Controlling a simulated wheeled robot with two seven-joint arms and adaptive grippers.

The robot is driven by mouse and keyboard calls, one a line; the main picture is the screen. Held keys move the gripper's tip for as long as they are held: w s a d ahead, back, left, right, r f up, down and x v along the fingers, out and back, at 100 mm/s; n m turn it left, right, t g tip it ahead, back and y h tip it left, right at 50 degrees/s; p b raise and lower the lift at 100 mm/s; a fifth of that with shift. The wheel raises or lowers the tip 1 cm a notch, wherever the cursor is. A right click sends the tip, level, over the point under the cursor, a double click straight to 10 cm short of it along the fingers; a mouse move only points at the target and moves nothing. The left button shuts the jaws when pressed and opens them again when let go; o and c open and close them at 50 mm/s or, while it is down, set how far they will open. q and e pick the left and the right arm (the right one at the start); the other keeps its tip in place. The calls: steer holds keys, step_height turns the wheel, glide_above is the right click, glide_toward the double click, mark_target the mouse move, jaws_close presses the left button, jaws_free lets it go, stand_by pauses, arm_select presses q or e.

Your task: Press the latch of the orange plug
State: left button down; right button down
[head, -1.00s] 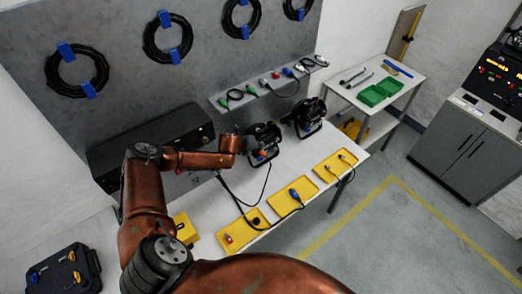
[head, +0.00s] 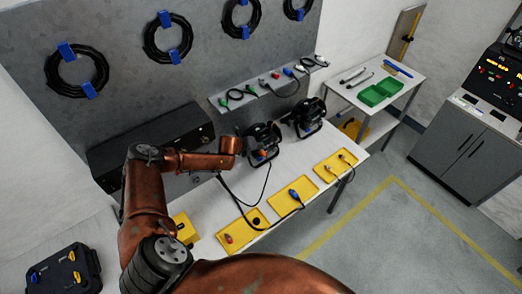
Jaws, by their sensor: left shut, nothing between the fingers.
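A small orange-red part (head: 262,154), which looks like the orange plug, shows low on the front of the left black cable reel (head: 267,138) on the white workbench. Its latch is too small to make out. My left arm reaches over the bench from the left. My left gripper (head: 244,141) is small and dark, shut and empty, at the left side of this reel, close to the orange part. I cannot tell whether it touches the reel or the plug. My right gripper is not in view.
A second reel (head: 306,116) stands to the right. Yellow trays (head: 283,205) with plugs and cables line the bench's front edge. A dark case (head: 110,163) stands at the back left, and a narrow shelf (head: 222,107) with connectors hangs behind.

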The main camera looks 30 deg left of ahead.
mark_target(260, 151)
arm_select(q)
steer(key=shift+f, duration=0.4)
stand_by(0.3)
steer(key=shift+r+p, duration=0.85)
steer(key=shift+p, duration=0.05)
step_height(260, 151, up, 5)
steer(key=p, duration=0.5)
stand_by(0.5)
